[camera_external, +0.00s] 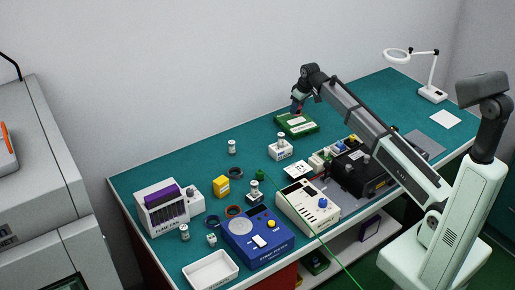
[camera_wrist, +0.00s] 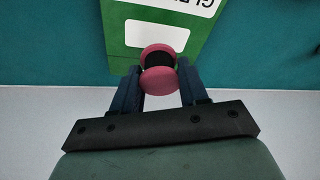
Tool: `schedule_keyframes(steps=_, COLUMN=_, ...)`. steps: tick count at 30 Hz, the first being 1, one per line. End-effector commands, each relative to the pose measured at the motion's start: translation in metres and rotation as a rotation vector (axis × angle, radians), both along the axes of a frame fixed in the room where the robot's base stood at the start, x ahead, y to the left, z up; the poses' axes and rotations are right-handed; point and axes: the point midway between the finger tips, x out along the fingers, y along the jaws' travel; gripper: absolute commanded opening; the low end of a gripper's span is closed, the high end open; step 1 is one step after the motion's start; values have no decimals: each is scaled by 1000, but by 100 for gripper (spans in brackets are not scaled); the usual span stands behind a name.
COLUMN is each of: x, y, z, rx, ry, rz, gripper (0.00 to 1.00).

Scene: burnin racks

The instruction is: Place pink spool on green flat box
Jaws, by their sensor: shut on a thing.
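The pink spool (camera_wrist: 158,80) is between the two fingers of my gripper (camera_wrist: 158,88) in the wrist view. It has two pink ends and a dark middle. My gripper is shut on it. The green flat box (camera_wrist: 118,52), with white label patches, lies beyond and beneath the spool in that view. In the external view my gripper (camera_external: 297,105) is above the far edge of the green flat box (camera_external: 297,125). The spool is small and mostly hidden there. I cannot tell whether it touches the box.
A small white box (camera_external: 280,151) with a spool on top stands in front of the green box. A black device (camera_external: 360,174) and a cream meter (camera_external: 307,205) stand nearer. A magnifier lamp (camera_external: 432,93) is at the back right. The teal table (camera_external: 350,105) is clear behind the box.

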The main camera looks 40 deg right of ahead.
Motion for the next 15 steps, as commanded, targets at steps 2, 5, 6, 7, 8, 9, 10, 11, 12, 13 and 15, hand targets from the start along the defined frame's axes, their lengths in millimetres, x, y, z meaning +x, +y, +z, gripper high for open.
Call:
schedule_keyframes(steps=2, x=0, y=0, z=-5, rx=0, ry=1, rz=0, gripper=14)
schedule_keyframes(steps=5, x=0, y=0, z=-14, rx=0, ry=0, rz=0, gripper=14)
schedule_keyframes(steps=6, x=0, y=0, z=-19, rx=0, ry=0, rz=0, gripper=14)
schedule_keyframes(steps=7, x=-1, y=0, z=-23, rx=0, ry=0, rz=0, gripper=14)
schedule_keyframes(steps=8, x=-1, y=0, z=-28, rx=0, ry=1, rz=0, gripper=14)
schedule_keyframes(steps=9, x=-1, y=0, z=-32, rx=1, ry=1, rz=0, gripper=14)
schedule_keyframes(steps=10, x=-1, y=0, z=-35, rx=0, ry=1, rz=0, gripper=14)
schedule_keyframes(steps=11, x=0, y=0, z=-37, rx=0, ry=0, rz=0, gripper=14)
schedule_keyframes(steps=12, x=0, y=0, z=-38, rx=0, ry=-1, rz=1, gripper=14)
schedule_keyframes(steps=13, x=0, y=0, z=-38, rx=0, ry=-1, rz=1, gripper=14)
schedule_keyframes(steps=15, x=0, y=0, z=-38, rx=0, ry=-2, rz=1, gripper=14)
